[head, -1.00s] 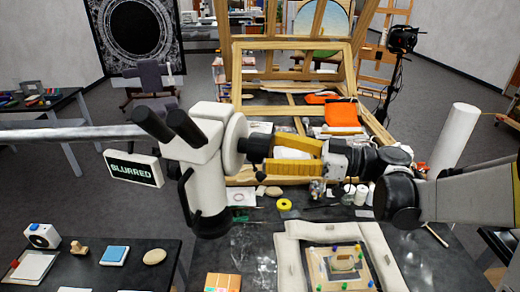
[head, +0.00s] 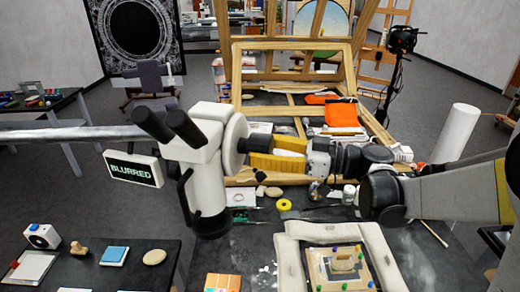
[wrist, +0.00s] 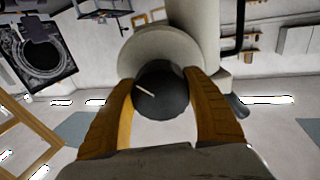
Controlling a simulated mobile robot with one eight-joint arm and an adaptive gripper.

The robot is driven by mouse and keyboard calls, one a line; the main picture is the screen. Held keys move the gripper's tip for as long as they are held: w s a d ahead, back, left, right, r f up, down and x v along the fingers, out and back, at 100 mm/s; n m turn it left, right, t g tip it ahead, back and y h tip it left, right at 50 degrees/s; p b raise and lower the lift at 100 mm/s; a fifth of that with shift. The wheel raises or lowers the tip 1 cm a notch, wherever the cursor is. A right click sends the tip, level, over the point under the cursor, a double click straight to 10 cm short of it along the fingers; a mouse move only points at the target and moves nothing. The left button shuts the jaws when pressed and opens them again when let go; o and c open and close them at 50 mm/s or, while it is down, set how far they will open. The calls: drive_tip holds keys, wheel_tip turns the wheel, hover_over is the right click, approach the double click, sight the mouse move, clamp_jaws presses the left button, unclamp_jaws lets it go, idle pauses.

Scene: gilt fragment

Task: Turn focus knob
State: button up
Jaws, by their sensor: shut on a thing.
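A white microscope (head: 208,165) with two black eyepieces hangs from a horizontal metal arm. Its focus knob (wrist: 161,90) is a black disc with a white line, in front of a pale round housing in the wrist view. The line points to the upper left. My gripper (head: 250,151) has yellow fingers and reaches the knob from the right. In the wrist view its fingers (wrist: 161,92) are on either side of the knob, shut on it.
Below are a padded frame (head: 290,262) around a small panel with coloured pins, a yellow tape roll (head: 284,205) and small jars. A white paper roll (head: 455,134) stands at right. A wooden easel frame (head: 236,80) stands behind.

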drive_tip(key=shift+m+b, duration=0.6)
drive_tip(key=shift+m, duration=2.1)
drive_tip(key=o, duration=1.2)
drive_tip(key=v, duration=1.2)
